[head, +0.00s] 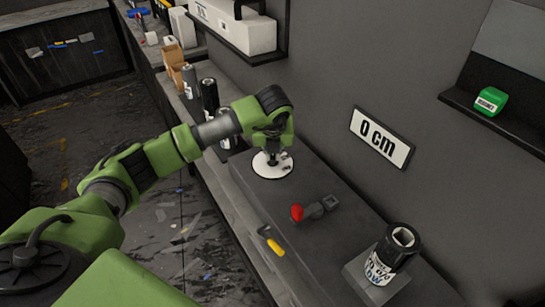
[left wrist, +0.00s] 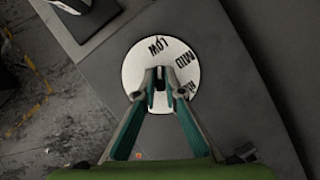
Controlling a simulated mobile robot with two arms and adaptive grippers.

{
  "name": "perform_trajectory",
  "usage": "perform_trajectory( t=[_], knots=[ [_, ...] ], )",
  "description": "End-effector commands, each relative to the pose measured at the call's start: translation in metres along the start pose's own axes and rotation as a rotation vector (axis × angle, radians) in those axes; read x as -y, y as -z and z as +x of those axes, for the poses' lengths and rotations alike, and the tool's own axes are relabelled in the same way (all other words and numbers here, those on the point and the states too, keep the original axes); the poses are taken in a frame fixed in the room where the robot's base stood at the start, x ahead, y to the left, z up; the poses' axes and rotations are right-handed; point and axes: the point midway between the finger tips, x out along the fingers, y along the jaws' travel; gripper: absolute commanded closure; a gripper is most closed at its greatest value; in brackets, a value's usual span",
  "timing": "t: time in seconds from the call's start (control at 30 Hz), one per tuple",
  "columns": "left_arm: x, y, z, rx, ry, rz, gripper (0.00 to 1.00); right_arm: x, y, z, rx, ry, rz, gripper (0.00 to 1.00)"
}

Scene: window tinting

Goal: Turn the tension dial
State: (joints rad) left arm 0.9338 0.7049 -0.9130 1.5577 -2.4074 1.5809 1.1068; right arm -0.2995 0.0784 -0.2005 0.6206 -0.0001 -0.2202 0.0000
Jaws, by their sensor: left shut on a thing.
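The tension dial (head: 270,166) has a round white plate lying flat on the grey bench top. My left gripper (head: 271,152) points down over its middle. The fingers hide most of the knob. My right gripper is in neither view.
A red-knobbed lever (head: 297,212), a yellow-handled tool (head: 270,241) and a black and white roll (head: 371,268) are nearer on the bench. Dark cylinders (head: 209,95) stand behind the arm. A "0 cm" sign (head: 382,137) and a shelf with a green block (head: 490,101) are on the wall.

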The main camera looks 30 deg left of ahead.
Motion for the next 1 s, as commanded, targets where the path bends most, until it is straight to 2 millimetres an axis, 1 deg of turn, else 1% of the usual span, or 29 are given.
perform_trajectory(
  t=[0.1, 0.57, 0.6, 0.63, 0.87, 1.0],
  knots=[
    [0.0004, -0.0005, 0.0003, 0.002, -0.009, -0.024, 1.0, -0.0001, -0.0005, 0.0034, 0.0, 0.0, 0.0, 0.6],
    [0.0001, -0.0011, -0.0007, 0.002, -0.014, -0.039, 1.0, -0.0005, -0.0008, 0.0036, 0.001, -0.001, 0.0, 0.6],
    [0.0001, -0.0011, -0.0007, 0.002, -0.014, -0.038, 0.8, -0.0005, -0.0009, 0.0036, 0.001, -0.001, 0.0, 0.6],
    [0.0001, -0.0011, -0.0007, 0.002, -0.014, -0.038, 0.74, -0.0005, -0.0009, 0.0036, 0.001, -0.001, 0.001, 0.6],
    [0.0001, -0.0006, -0.0004, 0.001, -0.015, -0.036, 0.74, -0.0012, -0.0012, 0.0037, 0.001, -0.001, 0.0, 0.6],
    [0.0003, -0.0006, -0.0022, 0.001, -0.014, -0.036, 0.74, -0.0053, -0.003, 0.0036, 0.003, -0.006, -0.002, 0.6]
  ],
)
